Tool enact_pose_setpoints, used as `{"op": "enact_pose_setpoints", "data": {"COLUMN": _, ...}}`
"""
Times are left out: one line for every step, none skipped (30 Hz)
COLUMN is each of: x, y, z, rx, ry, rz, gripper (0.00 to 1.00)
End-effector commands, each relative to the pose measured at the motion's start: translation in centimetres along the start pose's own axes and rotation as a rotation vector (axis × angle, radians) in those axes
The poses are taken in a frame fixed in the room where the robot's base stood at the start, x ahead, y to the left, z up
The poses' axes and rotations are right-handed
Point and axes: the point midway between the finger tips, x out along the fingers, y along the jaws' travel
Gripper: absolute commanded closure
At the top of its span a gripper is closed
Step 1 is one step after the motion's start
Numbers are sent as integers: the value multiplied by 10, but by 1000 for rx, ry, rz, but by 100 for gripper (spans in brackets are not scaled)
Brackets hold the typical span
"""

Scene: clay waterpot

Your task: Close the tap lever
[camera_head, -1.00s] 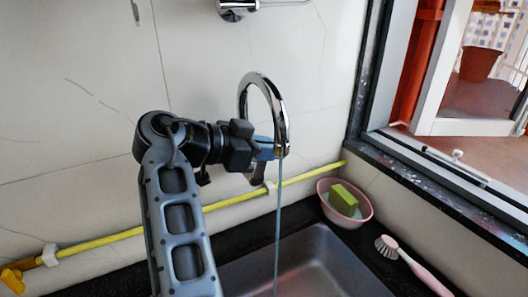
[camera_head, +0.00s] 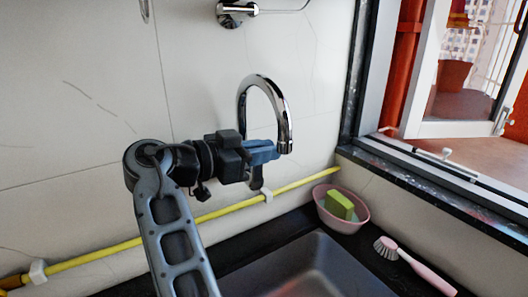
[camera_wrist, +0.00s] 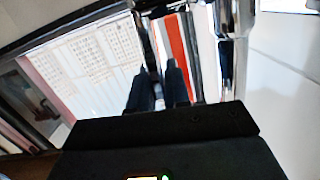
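The chrome tap (camera_head: 268,82) rises in an arch over the sink (camera_head: 320,262) in the head view. No water runs from its spout. The tap lever cannot be made out; the tap's lower part is behind my arm and gripper. My gripper (camera_head: 272,150) is level with the spout end, at the tap's body. In the wrist view my gripper's two dark fingers (camera_wrist: 158,88) stand a narrow gap apart, with a bright metal strip beyond or between them. Whether they touch it cannot be told.
A pink bowl (camera_head: 326,212) with a green sponge (camera_head: 339,204) and a pink brush (camera_head: 410,262) lie on the dark counter right of the sink. A yellow pipe (camera_head: 218,213) runs along the wall behind my arm. An open window (camera_head: 465,130) is at right.

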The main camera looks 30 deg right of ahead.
Motion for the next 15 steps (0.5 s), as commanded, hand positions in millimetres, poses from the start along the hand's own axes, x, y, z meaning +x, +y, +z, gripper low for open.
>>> {"op": "enact_pose_setpoints", "data": {"x": -1, "y": 0, "z": -1, "rx": 1, "ry": 2, "rz": -3, "gripper": 79}}
{"op": "enact_pose_setpoints", "data": {"x": -1, "y": 0, "z": -1, "rx": 1, "ry": 1, "rz": -2, "gripper": 76}}
{"op": "enact_pose_setpoints", "data": {"x": -1, "y": 0, "z": -1, "rx": 1, "ry": 1, "rz": -2, "gripper": 72}}
{"op": "enact_pose_setpoints", "data": {"x": -1, "y": 0, "z": -1, "rx": 1, "ry": 1, "rz": -2, "gripper": 69}}
{"op": "enact_pose_setpoints", "data": {"x": -1, "y": 0, "z": -1, "rx": 1, "ry": 0, "rz": -2, "gripper": 67}}
{"op": "enact_pose_setpoints", "data": {"x": -1, "y": 0, "z": 0, "rx": 1, "ry": 0, "rz": -2, "gripper": 63}}
{"op": "enact_pose_setpoints", "data": {"x": -1, "y": 0, "z": 0, "rx": 1, "ry": 0, "rz": -2, "gripper": 63}}
{"op": "enact_pose_setpoints", "data": {"x": -1, "y": 0, "z": 0, "rx": 1, "ry": 0, "rz": -2, "gripper": 63}}
{"op": "enact_pose_setpoints", "data": {"x": -1, "y": 0, "z": 0, "rx": 1, "ry": 0, "rz": -1, "gripper": 63}}
{"op": "enact_pose_setpoints", "data": {"x": -1, "y": 0, "z": 0, "rx": 0, "ry": 0, "rz": -1, "gripper": 63}}
{"op": "enact_pose_setpoints", "data": {"x": -1, "y": 0, "z": 0, "rx": 0, "ry": -1, "rz": -1, "gripper": 63}}
{"op": "enact_pose_setpoints", "data": {"x": -1, "y": 0, "z": 0, "rx": 0, "ry": -1, "rz": -1, "gripper": 63}}
{"op": "enact_pose_setpoints", "data": {"x": -1, "y": 0, "z": 0, "rx": 0, "ry": -1, "rz": -1, "gripper": 63}}
{"op": "enact_pose_setpoints", "data": {"x": -2, "y": 0, "z": 0, "rx": 0, "ry": -1, "rz": -1, "gripper": 63}}
{"op": "enact_pose_setpoints", "data": {"x": -4, "y": 0, "z": 1, "rx": 0, "ry": -1, "rz": -2, "gripper": 63}}
